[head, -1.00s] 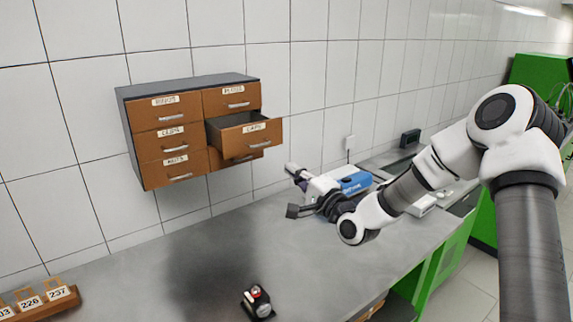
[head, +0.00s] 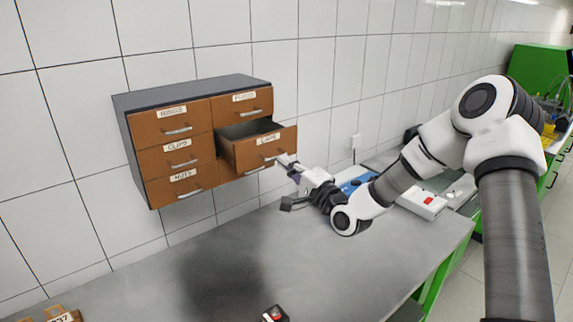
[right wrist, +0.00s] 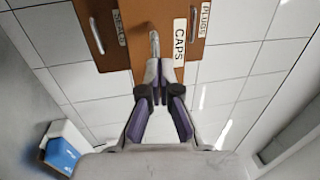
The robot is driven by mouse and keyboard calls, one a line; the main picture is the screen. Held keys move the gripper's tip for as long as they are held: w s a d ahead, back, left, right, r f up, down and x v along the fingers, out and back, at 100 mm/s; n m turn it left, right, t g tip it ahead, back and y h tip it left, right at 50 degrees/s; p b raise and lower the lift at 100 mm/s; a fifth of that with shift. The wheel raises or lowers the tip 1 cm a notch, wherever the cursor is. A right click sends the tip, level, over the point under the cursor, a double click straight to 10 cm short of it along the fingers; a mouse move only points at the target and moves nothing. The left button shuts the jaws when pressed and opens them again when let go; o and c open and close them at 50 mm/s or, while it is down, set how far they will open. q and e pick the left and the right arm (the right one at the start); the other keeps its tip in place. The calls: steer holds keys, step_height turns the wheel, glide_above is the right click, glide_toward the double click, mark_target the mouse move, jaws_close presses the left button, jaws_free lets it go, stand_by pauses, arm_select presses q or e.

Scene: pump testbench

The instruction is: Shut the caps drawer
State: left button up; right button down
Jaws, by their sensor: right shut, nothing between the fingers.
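The caps drawer (head: 262,148) is pulled out of the brown cabinet (head: 190,82), in the right column, middle row. Its dark inside shows from above. Its front, with the CAPS label and a metal handle (right wrist: 154,42), also shows in the right wrist view (right wrist: 180,22). My right gripper (head: 284,160) is shut and empty. Its fingertips (right wrist: 160,64) point at the drawer front, close to the handle; whether they touch cannot be told. My left gripper is not in view.
Closed drawers labelled RINGS, CLIPS, NUTS and PLUGS surround it; the one below is partly hidden. A blue and white device (head: 355,183) stands behind my right gripper. A small dark object with a red top (head: 275,314) is on the grey bench (head: 160,280), otherwise largely clear.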

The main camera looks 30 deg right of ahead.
mark_target(260, 147)
steer(key=w+b, duration=0.2)
steer(key=w, duration=0.2)
steer(key=w+b, duration=0.2)
steer(key=w, duration=0.1)
steer(key=w+a+b, duration=0.1)
steer(key=w+b, duration=0.1)
steer(key=w, duration=0.2)
steer(key=shift+w+f, duration=0.3)
steer(key=shift+w+r+b, duration=0.1)
steer(key=shift+w+b, duration=0.2)
steer(key=shift+s+r, duration=0.15)
steer(key=shift+r, duration=0.15)
